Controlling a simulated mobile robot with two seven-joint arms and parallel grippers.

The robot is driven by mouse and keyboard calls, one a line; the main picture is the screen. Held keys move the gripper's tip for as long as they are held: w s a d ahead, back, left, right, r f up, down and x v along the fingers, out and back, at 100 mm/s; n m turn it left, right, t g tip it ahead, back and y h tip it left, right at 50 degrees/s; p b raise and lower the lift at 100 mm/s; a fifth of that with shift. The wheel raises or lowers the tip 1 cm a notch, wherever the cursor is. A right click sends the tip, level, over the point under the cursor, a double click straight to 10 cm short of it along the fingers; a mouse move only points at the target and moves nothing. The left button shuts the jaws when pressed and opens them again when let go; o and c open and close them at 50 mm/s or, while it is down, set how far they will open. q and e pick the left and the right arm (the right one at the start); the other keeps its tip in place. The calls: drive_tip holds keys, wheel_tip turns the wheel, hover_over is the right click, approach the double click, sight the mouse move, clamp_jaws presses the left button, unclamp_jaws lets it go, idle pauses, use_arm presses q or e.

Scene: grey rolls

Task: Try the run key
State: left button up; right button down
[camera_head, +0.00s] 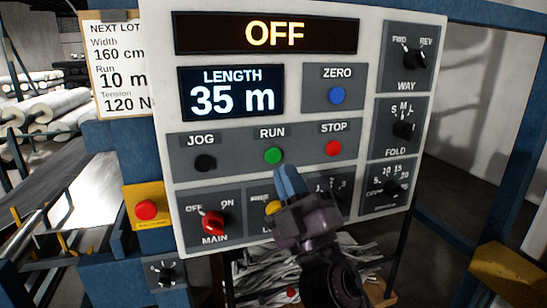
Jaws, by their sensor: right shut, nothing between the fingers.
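The control panel (288,110) fills the middle of the head view. Its green RUN key (273,156) sits between the black JOG key (205,163) and the red STOP key (333,148). The top display (266,33) reads OFF, and the length display (231,93) reads 35 m. The red MAIN switch (213,222) is at the lower left, between OFF and ON marks; I cannot tell its exact setting. My right gripper (287,176) is shut and empty, its blue tips just below and right of the RUN key. I cannot tell whether they touch the panel. My left gripper is not in view.
WAY (415,57) and FOLD (403,129) knobs line the panel's right side. A red button on a yellow box (147,210) is at left. A NEXT LOT sheet (118,65) hangs beside the panel. My gripper partly hides a yellow key (272,208).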

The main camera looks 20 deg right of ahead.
sight(273, 155)
drive_tip(key=w, duration=0.4)
drive_tip(key=shift+w+a+b, duration=0.1)
drive_tip(key=shift+w+b, duration=0.2)
drive_tip(key=shift+b, duration=0.1)
idle(0.9)
idle(0.8)
drive_tip(key=shift+w, duration=0.4)
